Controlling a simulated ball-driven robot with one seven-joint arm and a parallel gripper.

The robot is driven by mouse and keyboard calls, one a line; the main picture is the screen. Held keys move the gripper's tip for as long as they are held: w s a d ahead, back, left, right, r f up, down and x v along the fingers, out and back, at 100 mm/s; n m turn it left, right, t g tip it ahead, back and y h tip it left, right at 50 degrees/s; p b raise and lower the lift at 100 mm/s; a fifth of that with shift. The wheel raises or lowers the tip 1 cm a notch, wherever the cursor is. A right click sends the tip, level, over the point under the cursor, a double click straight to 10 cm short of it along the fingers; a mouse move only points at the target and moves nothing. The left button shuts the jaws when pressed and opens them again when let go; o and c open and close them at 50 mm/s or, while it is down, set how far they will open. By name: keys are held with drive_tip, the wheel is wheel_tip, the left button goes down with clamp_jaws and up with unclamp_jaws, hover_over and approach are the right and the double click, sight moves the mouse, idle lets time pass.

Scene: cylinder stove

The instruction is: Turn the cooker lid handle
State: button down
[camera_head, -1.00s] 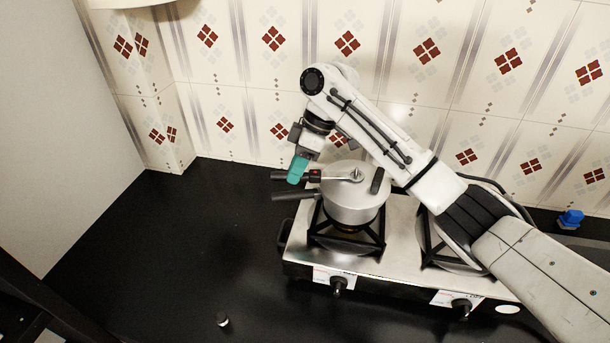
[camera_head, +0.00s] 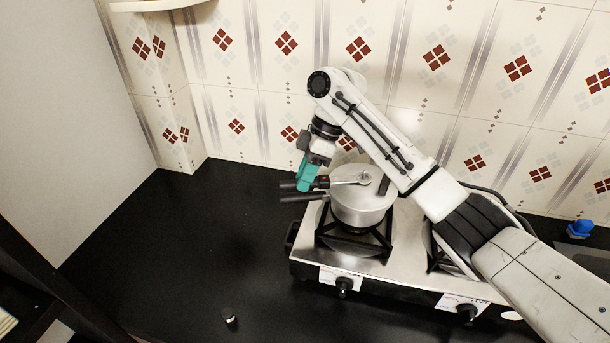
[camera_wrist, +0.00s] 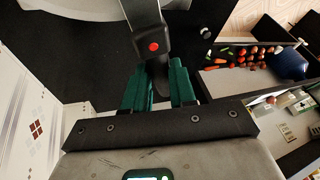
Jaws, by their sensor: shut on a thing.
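The silver cooker (camera_head: 360,210) sits on the left burner of the stove. Its lid has a long black handle (camera_head: 289,184) with a red button, pointing left just above the black pot handle (camera_head: 303,198). A small gap shows between the two handles. My gripper (camera_head: 306,184) reaches down over the lid handle with its green fingers. In the wrist view, the green fingers (camera_wrist: 160,88) sit on both sides of the black lid handle (camera_wrist: 150,30) and its red button shows beyond them. The handle's end is partly hidden between the fingers.
The steel two-burner stove (camera_head: 407,235) has two black front knobs (camera_head: 344,285). My arm crosses over the right burner. The tiled wall (camera_head: 250,125) stands close behind. The black counter (camera_head: 190,240) left of the stove is mostly clear, with a small dark item (camera_head: 230,317) near the front.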

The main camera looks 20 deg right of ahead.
drive_tip(key=c, duration=0.9)
unclamp_jaws()
drive_tip(key=shift+d+r, duration=0.1)
drive_tip(key=b+v, duration=0.1)
drive_tip(key=v, duration=0.9)
drive_tip(key=shift+r+b, duration=0.3)
drive_tip(key=shift+d, duration=0.15)
drive_tip(key=shift+c, duration=0.4)
